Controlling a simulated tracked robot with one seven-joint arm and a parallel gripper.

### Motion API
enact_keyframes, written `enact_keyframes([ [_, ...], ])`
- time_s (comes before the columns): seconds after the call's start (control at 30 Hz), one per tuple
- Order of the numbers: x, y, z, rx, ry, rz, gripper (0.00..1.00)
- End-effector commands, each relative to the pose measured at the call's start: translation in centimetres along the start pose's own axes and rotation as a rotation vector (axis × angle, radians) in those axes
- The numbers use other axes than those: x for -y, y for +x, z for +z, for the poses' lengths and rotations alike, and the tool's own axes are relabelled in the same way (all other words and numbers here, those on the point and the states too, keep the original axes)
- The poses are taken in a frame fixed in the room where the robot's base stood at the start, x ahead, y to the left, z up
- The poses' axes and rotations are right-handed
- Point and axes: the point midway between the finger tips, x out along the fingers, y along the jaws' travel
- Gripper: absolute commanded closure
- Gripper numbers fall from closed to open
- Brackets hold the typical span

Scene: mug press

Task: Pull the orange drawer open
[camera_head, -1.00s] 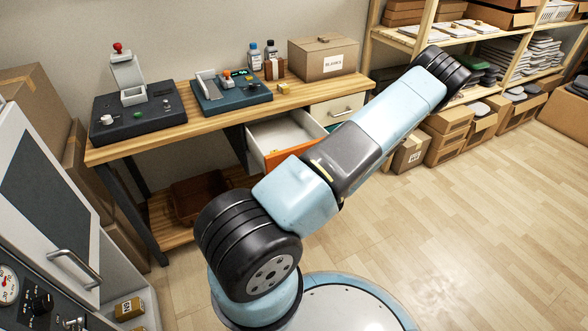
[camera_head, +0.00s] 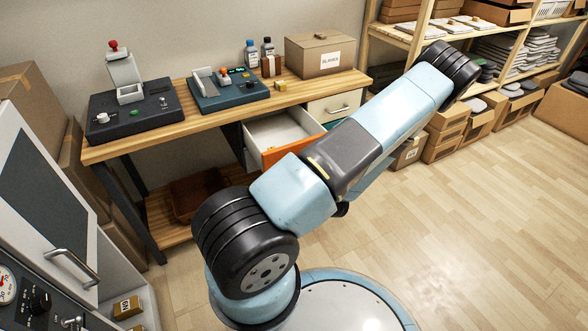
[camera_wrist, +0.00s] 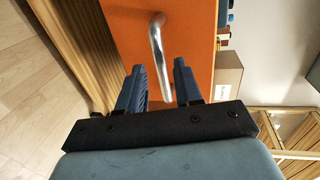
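The orange drawer (camera_head: 283,152) stands partly out from under the wooden workbench. Its pale inside (camera_head: 280,130) shows in the head view and looks empty. In the wrist view the orange front (camera_wrist: 190,35) faces me, with a silver bar handle (camera_wrist: 156,42) on it. My gripper (camera_wrist: 160,64) is open. Its two dark blue fingers lie on either side of the handle's lower part in the picture, with gaps visible on both sides. I cannot tell how deep the handle is between them. In the head view my arm hides my gripper and the handle.
The workbench (camera_head: 205,122) carries two dark devices, bottles and a cardboard box (camera_head: 320,55). A cream drawer (camera_head: 334,106) sits right of the orange one. A shelf with boxes stands at right, a grey cabinet (camera_head: 45,170) at left.

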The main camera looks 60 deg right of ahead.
Motion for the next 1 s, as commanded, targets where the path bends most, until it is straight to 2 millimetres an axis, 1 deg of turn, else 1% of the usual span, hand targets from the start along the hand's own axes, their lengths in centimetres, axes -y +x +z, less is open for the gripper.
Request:
enact_keyframes([
  [0.03,0.0,-1.1,-0.1,-0.004,0.001,0.002,0.65],
  [0.1,0.0,-2.6,-0.1,-0.003,0.000,0.002,0.65],
  [0.3,0.0,-6.3,0.0,-0.002,0.001,0.001,0.65],
  [0.5,-0.1,-8.9,0.0,0.000,0.000,0.002,0.65],
  [0.7,-0.1,-9.8,0.1,0.002,0.001,0.001,0.65],
  [1.0,-0.1,-9.8,0.1,0.002,0.001,0.001,0.65],
])
